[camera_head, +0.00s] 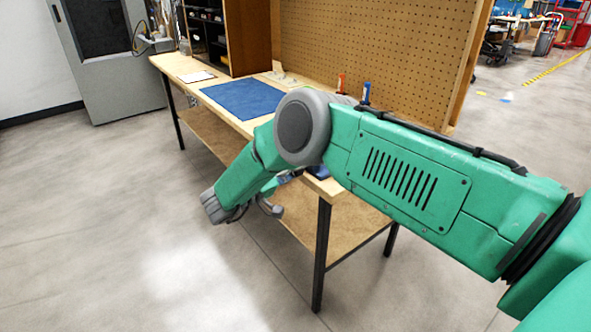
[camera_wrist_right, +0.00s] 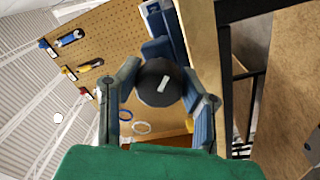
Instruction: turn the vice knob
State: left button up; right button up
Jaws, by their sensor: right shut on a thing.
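The vice knob (camera_wrist_right: 156,86) is a round black knob with a short white mark, seen face-on in the right wrist view. The mark is near upright, its top leaning slightly right. The blue vice (camera_wrist_right: 158,48) shows behind the knob, and a small blue part of it (camera_head: 321,173) shows at the table's near end in the head view. My right gripper (camera_wrist_right: 162,82) is shut on the knob, one finger on each side. In the head view my right arm hides the knob and most of the gripper. My left gripper is not in view.
The wooden workbench (camera_head: 185,66) carries a blue mat (camera_head: 243,98) and has black legs and a lower shelf. A pegboard (camera_head: 375,45) stands along its back. A grey cabinet (camera_head: 105,60) is at the far left. The floor left of the bench is clear.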

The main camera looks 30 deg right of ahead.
jog(key=n, duration=0.6)
jog(key=shift+s+a+f+n, duration=0.1)
jog(key=shift+a+f+n, duration=0.1)
jog(key=shift+n, duration=0.2)
jog(key=n+p, duration=0.1)
jog(key=n, duration=0.4)
jog(key=shift+n+t, duration=0.3)
jog(key=shift+t, duration=0.1)
jog(key=o, duration=1.2)
jog(key=shift+c, duration=0.2)
jog(key=shift+r, duration=0.15)
jog(key=a, duration=1.2)
jog(key=shift+s+f, duration=0.3)
jog(key=shift+s, duration=0.1)
